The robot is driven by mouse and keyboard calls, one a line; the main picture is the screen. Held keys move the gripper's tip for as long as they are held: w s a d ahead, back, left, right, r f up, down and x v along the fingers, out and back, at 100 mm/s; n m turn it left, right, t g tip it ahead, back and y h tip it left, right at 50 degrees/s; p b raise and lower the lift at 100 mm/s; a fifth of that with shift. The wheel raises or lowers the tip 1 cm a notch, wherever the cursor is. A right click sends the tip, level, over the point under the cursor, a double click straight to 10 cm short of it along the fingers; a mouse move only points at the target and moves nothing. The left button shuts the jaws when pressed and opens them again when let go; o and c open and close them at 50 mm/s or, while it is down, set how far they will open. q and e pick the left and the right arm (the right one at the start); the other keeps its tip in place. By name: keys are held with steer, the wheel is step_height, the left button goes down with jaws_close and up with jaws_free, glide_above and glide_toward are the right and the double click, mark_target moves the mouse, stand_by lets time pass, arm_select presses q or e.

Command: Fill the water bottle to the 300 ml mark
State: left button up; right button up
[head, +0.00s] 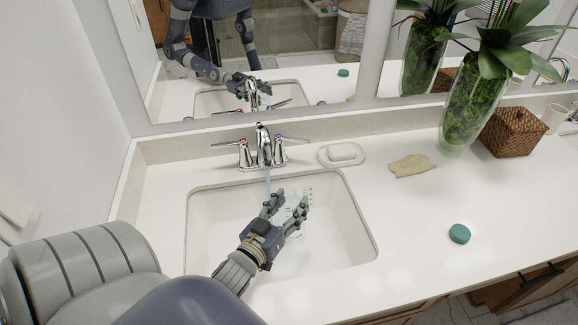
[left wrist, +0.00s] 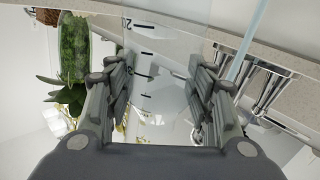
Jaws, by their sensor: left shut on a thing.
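The water bottle is clear, with dark level marks; in the left wrist view the bottle (left wrist: 148,66) stands between the fingers. In the head view the bottle (head: 297,226) is faint against the white sink (head: 345,235). My left gripper (head: 291,199) is shut on it inside the basin, below the faucet (head: 263,147). A thin water stream (head: 268,180) falls from the spout near the left finger; it also shows in the left wrist view (left wrist: 246,42). I cannot tell whether it enters the bottle, nor the water level. My right gripper is not in view.
A teal cap (head: 459,233) lies on the counter (head: 410,215) right of the sink. A soap dish (head: 342,154), a tan cloth (head: 411,165), a glass vase with a plant (head: 468,105) and a wicker box (head: 513,131) stand along the back. The front right counter is mostly free.

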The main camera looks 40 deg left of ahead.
arm_select(q)
steer(key=w+a, duration=0.1)
steer(key=a, duration=0.6)
steer(key=shift+w+a+p, duration=0.2)
steer(key=shift+a+p, duration=0.05)
steer(key=shift+p, duration=0.2)
steer(key=shift+r, duration=0.1)
stand_by(6.8)
